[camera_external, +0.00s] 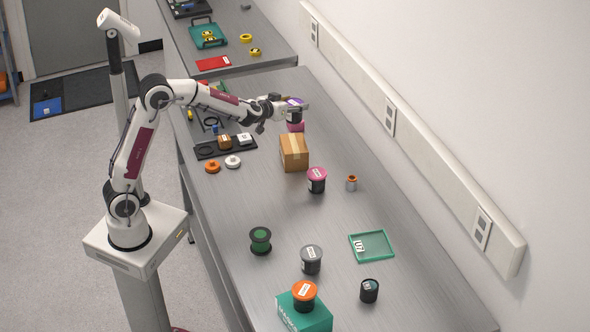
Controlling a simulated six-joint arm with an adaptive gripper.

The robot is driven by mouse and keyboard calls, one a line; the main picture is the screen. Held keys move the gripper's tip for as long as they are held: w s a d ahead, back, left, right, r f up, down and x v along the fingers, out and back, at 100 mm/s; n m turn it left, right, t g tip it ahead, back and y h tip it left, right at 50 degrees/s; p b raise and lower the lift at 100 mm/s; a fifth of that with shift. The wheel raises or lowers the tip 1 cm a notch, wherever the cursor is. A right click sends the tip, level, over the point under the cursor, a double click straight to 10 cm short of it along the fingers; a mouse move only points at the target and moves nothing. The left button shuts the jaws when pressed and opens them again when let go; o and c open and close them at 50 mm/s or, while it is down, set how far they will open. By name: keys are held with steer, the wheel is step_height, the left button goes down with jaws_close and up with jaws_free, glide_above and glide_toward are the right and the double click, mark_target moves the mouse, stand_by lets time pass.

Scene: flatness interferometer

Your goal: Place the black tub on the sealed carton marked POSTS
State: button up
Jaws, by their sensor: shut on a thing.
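My gripper (291,104) is at the far part of the bench, above and behind a brown taped carton (293,153). It is shut on a small dark tub (294,117) with a purplish top, partly hidden by the fingers. A pink piece (295,127) shows just below that tub; I cannot tell whether they touch. The carton's top is bare, and no marking on it is readable. A black tub with a dark lid (369,291) stands at the front right. Other black tubs have a pink lid (316,180), a grey lid (311,260) and an orange lid (304,296).
The orange-lidded tub stands on a teal box (290,318). A green tray (388,250), a green spool (260,241) and a small copper-coloured cylinder (351,183) are nearby. A black rack (208,151) lies left of the carton. The bench's middle is mostly clear.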

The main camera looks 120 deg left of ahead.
mark_target(294, 118)
steer(key=shift+f, duration=3.15)
steer(key=shift+f, duration=1.85)
steer(key=shift+f, duration=0.15)
steer(key=o, duration=1.3)
